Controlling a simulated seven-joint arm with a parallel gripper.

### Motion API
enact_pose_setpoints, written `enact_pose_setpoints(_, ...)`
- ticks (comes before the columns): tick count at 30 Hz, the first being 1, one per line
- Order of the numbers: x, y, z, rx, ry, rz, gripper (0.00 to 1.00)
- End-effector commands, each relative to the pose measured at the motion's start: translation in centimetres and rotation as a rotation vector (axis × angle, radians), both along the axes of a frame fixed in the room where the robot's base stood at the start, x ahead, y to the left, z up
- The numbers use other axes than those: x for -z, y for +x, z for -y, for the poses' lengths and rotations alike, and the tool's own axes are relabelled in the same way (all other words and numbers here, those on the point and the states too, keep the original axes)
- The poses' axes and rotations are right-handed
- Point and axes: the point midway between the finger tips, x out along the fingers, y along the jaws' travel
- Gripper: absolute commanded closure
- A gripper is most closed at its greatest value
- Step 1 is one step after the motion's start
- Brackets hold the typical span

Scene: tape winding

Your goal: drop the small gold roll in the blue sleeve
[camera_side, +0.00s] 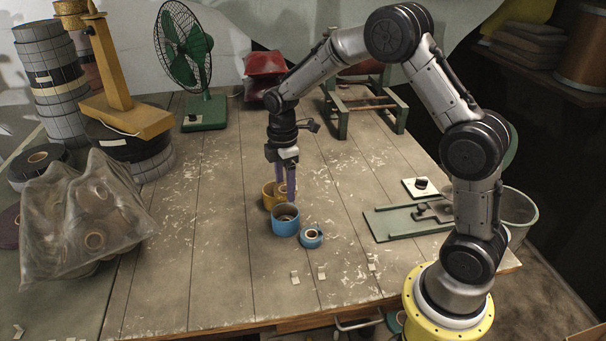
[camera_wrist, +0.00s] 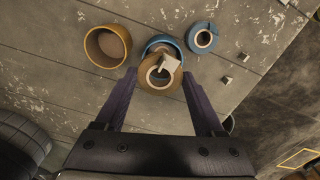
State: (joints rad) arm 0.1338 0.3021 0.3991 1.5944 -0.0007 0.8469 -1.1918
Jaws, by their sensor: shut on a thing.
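The small gold roll (camera_wrist: 172,84) has a dark-centred ring face with a pale tab and sits between my fingertips. My gripper (camera_wrist: 160,76) is shut on it; in the side view my gripper (camera_side: 283,191) points down and holds it above the table. The blue sleeve (camera_side: 285,228) is an open upright cup just below and in front of my fingers. In the wrist view the blue sleeve (camera_wrist: 158,38) is partly hidden behind the gold roll. The roll overlaps its opening there and appears above it, not inside.
A wider yellow sleeve (camera_side: 267,199) stands close behind the blue sleeve. A small blue roll (camera_side: 311,238) lies at its right. Pale scraps (camera_side: 321,272) are scattered on the table. A green fan (camera_side: 205,110) and a plastic-wrapped bundle (camera_side: 85,215) stand farther left; the front table area is mostly clear.

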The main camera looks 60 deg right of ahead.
Motion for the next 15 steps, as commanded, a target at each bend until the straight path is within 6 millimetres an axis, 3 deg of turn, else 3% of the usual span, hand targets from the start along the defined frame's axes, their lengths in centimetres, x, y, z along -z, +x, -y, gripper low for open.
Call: enact_pose_setpoints(15, 3.4, -0.3, -0.7, -0.016, 0.000, -0.002, 0.82)
